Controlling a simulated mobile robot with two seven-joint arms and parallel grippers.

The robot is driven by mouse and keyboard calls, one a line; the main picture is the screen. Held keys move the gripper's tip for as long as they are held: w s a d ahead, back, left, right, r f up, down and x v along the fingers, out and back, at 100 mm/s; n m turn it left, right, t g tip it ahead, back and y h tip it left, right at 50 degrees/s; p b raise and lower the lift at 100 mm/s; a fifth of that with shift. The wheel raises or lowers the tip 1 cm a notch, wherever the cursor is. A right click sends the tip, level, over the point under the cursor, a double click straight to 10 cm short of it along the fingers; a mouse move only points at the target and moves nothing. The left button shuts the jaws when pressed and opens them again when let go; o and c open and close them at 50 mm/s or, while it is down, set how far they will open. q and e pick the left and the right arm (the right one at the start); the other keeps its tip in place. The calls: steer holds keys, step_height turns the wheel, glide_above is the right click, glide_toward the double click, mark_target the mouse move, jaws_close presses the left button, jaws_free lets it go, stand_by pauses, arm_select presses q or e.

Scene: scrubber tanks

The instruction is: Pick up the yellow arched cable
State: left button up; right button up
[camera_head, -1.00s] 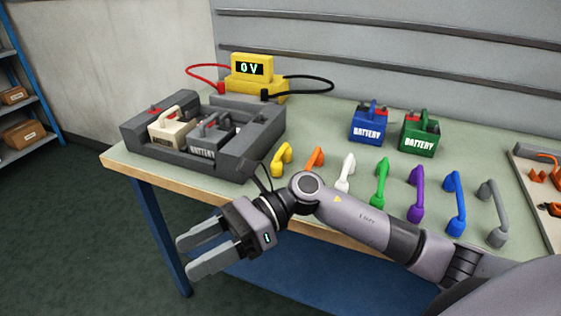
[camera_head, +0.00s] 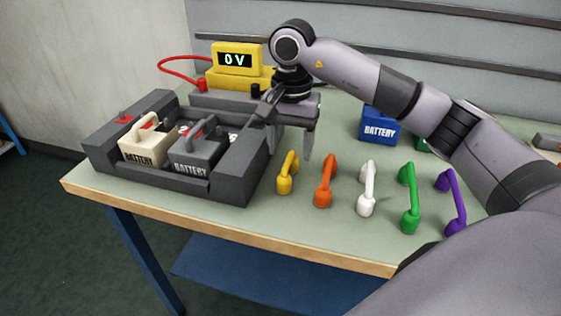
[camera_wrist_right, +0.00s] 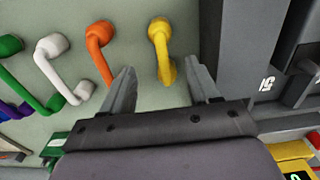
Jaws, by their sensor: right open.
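The yellow arched cable (camera_head: 287,173) stands on the table just right of the grey battery tray, at the left end of a row of arched cables. My right gripper (camera_head: 291,158) is open and points down behind the yellow cable, between the tray and the blue battery. In the right wrist view the yellow cable (camera_wrist_right: 162,50) lies ahead of the open right gripper (camera_wrist_right: 160,80), and its near end reaches between the fingertips. The fingers do not visibly hold it. My left gripper is not in view.
The orange cable (camera_head: 325,181) stands close to the right, then white (camera_head: 367,188), green (camera_head: 409,197) and purple (camera_head: 452,201) ones. The grey tray (camera_head: 232,190) holds a white and a grey battery. A yellow meter (camera_head: 237,59) reads 0 V behind. A blue battery (camera_head: 377,128) stands at the back.

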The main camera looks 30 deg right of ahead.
mark_target(286, 165)
steer(key=f, duration=0.1)
steer(key=a+f, duration=0.1)
steer(key=f, duration=0.3)
steer(key=shift+s+a+f, duration=0.25)
steer(key=shift+s, duration=0.1)
steer(key=shift+f, duration=0.45)
jaws_close()
